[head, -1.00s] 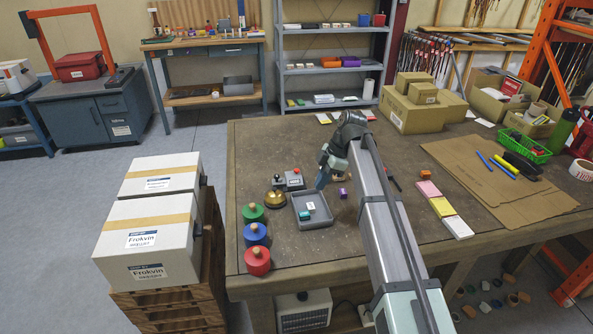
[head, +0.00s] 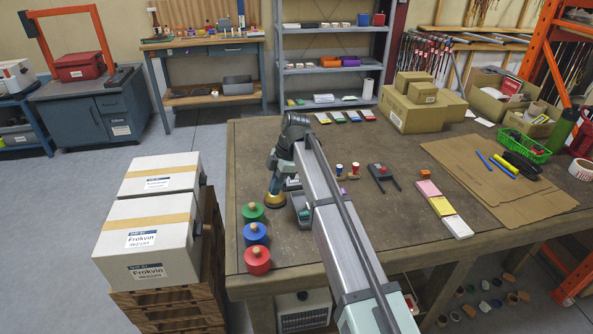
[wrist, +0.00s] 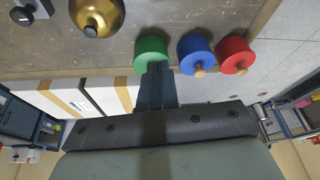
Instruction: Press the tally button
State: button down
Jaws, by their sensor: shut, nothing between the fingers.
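My gripper (head: 274,190) is shut and empty, pointing down just above or behind the gold dome in the head view. Its dark fingertips (wrist: 155,72) show together in the wrist view. The grey box with a red top beside the dome is now hidden behind my arm in the head view.
Green (head: 252,212), blue (head: 255,233) and red (head: 257,259) knobbed weights stand along the table's left edge. A grey tray (head: 297,203) is mostly behind my arm. White cartons (head: 148,225) stand left of the table.

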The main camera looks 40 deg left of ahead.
jog(key=w+a+t, duration=0.1)
jog(key=w+a+f+t+h, duration=0.1)
jog(key=w+a+t, duration=0.1)
jog(key=w+a+t+h, duration=0.1)
jog(key=w+a+t, duration=0.1)
jog(key=shift+w+a+f+m, duration=0.15)
jog(key=shift+w+m, duration=0.05)
jog(key=shift+m, duration=0.1)
jog(key=w+r+m+t+h, duration=0.1)
jog(key=w+r+m+t, duration=0.2)
jog(key=w, duration=1)
notch_tip(320, 180, up, 3)
jog(key=t, duration=0.4)
jog(key=shift+a+m, duration=0.2)
jog(key=shift+m, duration=0.2)
jog(key=shift+f, duration=4.4)
jog(key=shift+f, duration=0.15)
jog(key=shift+f, duration=0.25)
